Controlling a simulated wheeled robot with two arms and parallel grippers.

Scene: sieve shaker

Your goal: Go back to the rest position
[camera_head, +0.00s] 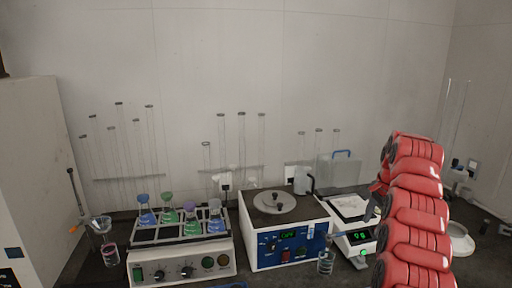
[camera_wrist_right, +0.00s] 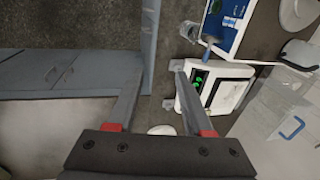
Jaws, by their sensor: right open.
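My right arm comes in from the right in the head view, with red links. The white scale (camera_wrist_right: 221,86) with a green display lies beside the right finger in that view. My left gripper is in neither view.
The blue-fronted shaker (camera_head: 287,247) stands mid-bench, left of the scale (camera_head: 357,243). A small glass bottle (camera_head: 326,265) stands by its front right corner. A rack unit (camera_head: 181,261) with several colored flasks is farther left. A white dish (camera_head: 461,242) lies right of my arm.

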